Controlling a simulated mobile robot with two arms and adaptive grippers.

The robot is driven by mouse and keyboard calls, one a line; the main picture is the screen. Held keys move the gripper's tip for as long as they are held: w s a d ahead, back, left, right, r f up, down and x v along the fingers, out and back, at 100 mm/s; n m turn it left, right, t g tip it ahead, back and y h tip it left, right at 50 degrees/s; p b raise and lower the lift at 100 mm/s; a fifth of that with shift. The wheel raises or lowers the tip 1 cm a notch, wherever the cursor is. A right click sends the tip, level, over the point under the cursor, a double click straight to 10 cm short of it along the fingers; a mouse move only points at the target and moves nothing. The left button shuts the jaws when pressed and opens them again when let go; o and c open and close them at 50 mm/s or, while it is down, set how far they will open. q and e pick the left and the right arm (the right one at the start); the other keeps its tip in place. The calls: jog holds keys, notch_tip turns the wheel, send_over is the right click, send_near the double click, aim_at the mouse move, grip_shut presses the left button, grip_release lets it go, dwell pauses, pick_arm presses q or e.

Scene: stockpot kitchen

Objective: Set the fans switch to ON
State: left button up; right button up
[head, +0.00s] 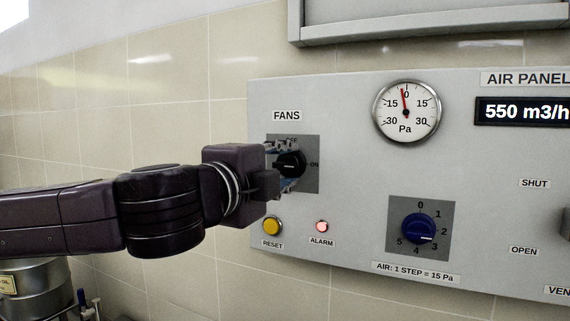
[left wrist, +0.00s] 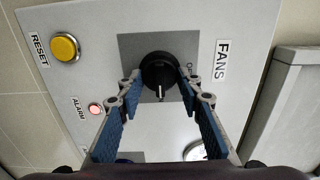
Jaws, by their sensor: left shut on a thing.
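The fans switch is a black round knob (head: 291,163) on a grey square plate under the FANS label. OFF is printed above it and ON to its right. In the left wrist view the knob (left wrist: 158,70) has a white pointer line facing down the picture, away from OFF's side, which matches the ON direction in the head view. My left gripper (head: 283,167) reaches in from the left, its fingers above and below the knob. In the left wrist view its fingertips (left wrist: 160,84) close on the knob's two sides. My right gripper is out of view.
Below the switch are a yellow RESET button (head: 272,226) and a red ALARM lamp (head: 322,226). A blue air knob (head: 418,229), a pressure gauge (head: 406,111) near 0 and a display (head: 525,112) reading 550 m3/h are to the right. A metal pot (head: 35,290) stands lower left.

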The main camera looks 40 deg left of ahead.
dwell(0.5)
pick_arm(q)
jog(key=o, duration=1.1)
jog(key=shift+o, duration=0.2)
jog(key=shift+r, duration=0.1)
